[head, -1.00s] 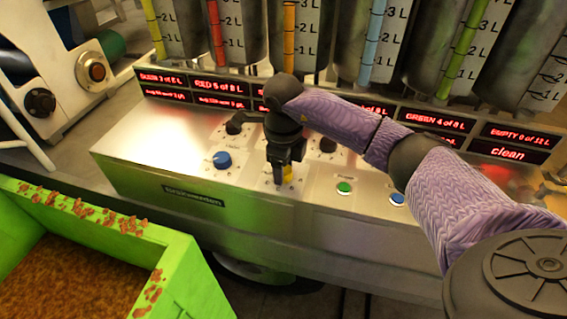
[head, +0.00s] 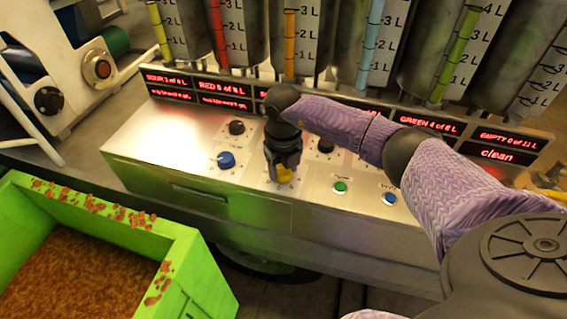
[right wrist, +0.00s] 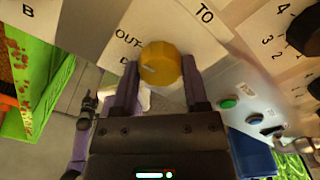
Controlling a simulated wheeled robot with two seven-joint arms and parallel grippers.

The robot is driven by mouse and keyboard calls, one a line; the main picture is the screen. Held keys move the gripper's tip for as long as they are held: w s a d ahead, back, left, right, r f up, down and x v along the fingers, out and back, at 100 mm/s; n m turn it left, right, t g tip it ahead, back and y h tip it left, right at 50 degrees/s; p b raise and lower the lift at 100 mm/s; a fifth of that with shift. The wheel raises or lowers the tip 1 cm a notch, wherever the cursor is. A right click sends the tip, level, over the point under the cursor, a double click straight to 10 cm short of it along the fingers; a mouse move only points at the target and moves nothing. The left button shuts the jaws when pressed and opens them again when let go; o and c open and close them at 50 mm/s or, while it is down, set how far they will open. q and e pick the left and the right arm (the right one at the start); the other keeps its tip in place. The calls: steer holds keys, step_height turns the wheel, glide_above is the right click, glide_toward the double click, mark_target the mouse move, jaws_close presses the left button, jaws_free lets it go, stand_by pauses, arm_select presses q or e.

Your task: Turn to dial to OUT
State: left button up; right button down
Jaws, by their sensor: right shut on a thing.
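The yellow dial (head: 284,174) sits on the sloped metal panel, partly hidden behind my right gripper in the head view. In the right wrist view, the yellow dial (right wrist: 160,63) shows a white mark on its lower left side, facing closer to a partly hidden label starting with D than to the OUT label (right wrist: 127,37). A TO label (right wrist: 206,13) is at its upper right. My right gripper (right wrist: 157,80) is shut on the dial, one finger on each side. A dark shape with a purple sleeve, apparently my left gripper (right wrist: 88,103), shows small in the right wrist view; its jaws are unclear.
A blue knob (head: 226,160), a black knob (head: 236,127), a green button (head: 340,187) and a blue button (head: 389,199) are near the dial. Red displays (head: 222,88) and tanks stand behind. A green bin (head: 200,262) is at the lower left.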

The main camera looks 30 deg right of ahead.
mark_target(283, 169)
stand_by(0.5)
steer(key=shift+c, duration=0.5)
jaws_free()
steer(key=shift+r, duration=0.1)
step_height(283, 169, up, 10)
steer(key=p, duration=0.2)
